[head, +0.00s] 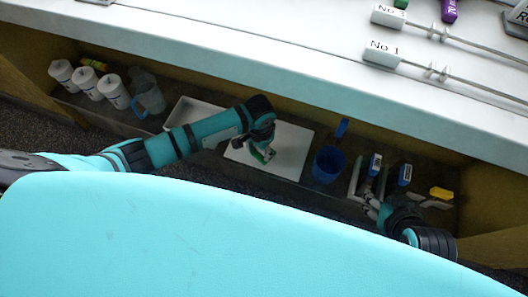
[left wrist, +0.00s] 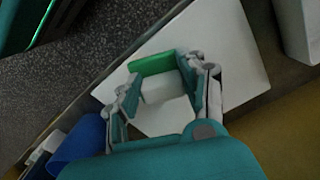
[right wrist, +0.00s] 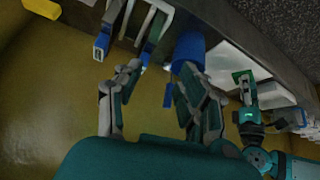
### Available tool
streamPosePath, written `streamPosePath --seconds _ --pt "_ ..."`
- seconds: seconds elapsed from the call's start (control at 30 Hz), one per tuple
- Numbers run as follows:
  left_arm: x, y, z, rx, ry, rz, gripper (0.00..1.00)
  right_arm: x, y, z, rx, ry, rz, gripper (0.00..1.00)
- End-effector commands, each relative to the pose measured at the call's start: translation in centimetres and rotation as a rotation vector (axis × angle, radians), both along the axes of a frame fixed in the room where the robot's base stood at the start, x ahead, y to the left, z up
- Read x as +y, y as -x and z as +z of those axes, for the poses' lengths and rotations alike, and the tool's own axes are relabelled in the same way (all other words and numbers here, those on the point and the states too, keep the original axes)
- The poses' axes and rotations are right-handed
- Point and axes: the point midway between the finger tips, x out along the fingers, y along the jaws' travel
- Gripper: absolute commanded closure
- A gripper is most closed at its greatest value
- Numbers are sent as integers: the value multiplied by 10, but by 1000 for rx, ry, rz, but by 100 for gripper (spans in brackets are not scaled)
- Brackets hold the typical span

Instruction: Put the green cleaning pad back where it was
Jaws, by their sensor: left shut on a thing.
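The green cleaning pad (head: 262,153) has a green face and a white body. My left gripper (head: 263,147) is shut on it, above a flat white board or tray (head: 294,140) on the shelf. In the left wrist view the pad (left wrist: 153,64) sits between both fingers, with the white surface (left wrist: 235,45) behind it. I cannot tell whether the pad touches that surface. It also shows in the right wrist view (right wrist: 242,78). My right gripper (right wrist: 152,85) is open and appears empty, near the right part of the shelf.
A blue cup (head: 327,165) stands between the white board and my right gripper. Blue-and-white items (head: 404,175) and a yellow block (head: 441,193) lie at the right. White containers (head: 113,92) and a clear jug (head: 147,97) stand at the left. A white counter (head: 250,50) overhangs the shelf.

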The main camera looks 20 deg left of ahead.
Motion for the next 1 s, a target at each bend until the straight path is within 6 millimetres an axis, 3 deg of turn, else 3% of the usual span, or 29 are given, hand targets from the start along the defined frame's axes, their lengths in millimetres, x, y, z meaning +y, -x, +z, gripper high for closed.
streamPosePath --seconds 0.37,0.7,1.0 --pt "-6 -18 -5 2 0 -1 84 13 -35 18 -197 -43 15 60" --pt "-6 -17 -34 1 0 -1 84 33 -84 70 -567 -128 41 60" --pt "-6 -17 -36 1 0 -1 84 36 -90 83 -635 -143 45 60"
